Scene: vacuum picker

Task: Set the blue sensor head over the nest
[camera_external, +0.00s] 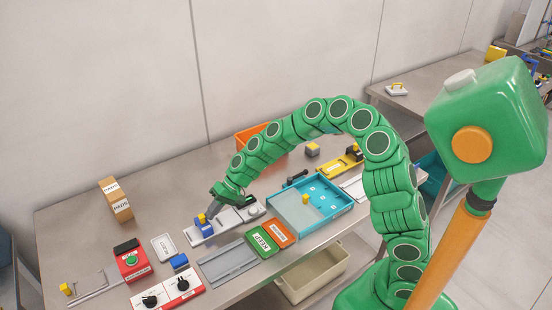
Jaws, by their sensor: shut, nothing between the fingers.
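A small blue piece with a yellow top (200,219), which looks like the blue sensor head, stands at the left end of a pale grey fixture plate (226,227). My gripper (207,211) reaches down from the green arm right beside its yellow top. The gripper is shut with nothing held; whether it touches the piece cannot be told at this size. I cannot tell for sure which part of the plate is the nest. A round grey part (252,211) sits at the plate's right end.
Red control boxes (133,265) stand at front left. Green and orange trays (263,245) and a blue tray (337,189) lie to the right.

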